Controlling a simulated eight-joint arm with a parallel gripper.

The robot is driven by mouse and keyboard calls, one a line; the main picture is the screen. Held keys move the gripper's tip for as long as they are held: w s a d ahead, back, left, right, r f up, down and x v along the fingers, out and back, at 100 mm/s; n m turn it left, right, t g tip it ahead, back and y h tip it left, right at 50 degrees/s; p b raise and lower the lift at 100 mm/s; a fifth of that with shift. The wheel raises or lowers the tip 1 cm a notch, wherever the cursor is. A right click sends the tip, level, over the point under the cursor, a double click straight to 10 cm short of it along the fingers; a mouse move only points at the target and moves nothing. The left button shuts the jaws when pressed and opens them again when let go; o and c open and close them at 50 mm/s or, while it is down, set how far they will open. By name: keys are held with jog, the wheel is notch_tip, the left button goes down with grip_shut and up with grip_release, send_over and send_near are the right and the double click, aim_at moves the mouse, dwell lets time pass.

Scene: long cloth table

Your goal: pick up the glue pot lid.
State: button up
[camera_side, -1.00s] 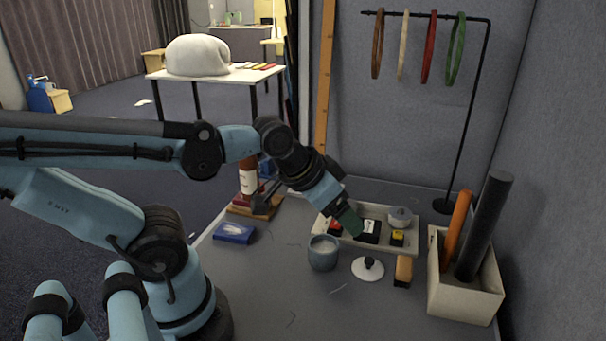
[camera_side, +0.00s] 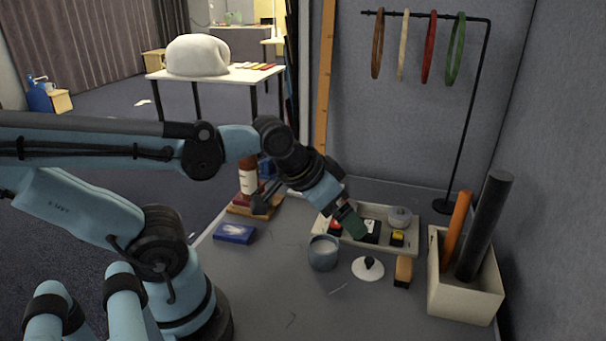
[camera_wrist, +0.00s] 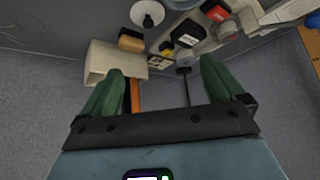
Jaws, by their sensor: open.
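The glue pot lid (camera_side: 368,268) is a white disc with a black knob, lying flat on the grey table. It also shows near the top of the wrist view (camera_wrist: 147,13). The blue-grey glue pot (camera_side: 323,253) stands open just left of the lid. A bit of it shows at the top edge of the wrist view (camera_wrist: 181,3). My gripper (camera_side: 355,224) has green fingers and is above the tray, behind and above the lid, apart from it. In the wrist view the two fingers (camera_wrist: 162,82) are spread wide with nothing between them.
A pale tray (camera_side: 386,251) with small pads and a grey roll lies behind the lid. An orange-brown block (camera_side: 403,271) lies right of the lid. A cream box (camera_side: 463,295) with upright rolls stands farther right. The front table is mostly clear.

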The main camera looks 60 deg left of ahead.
jog(key=g, duration=0.7)
send_near(370, 259)
jog(key=shift+f, duration=4.85)
jog(key=c, duration=1.1)
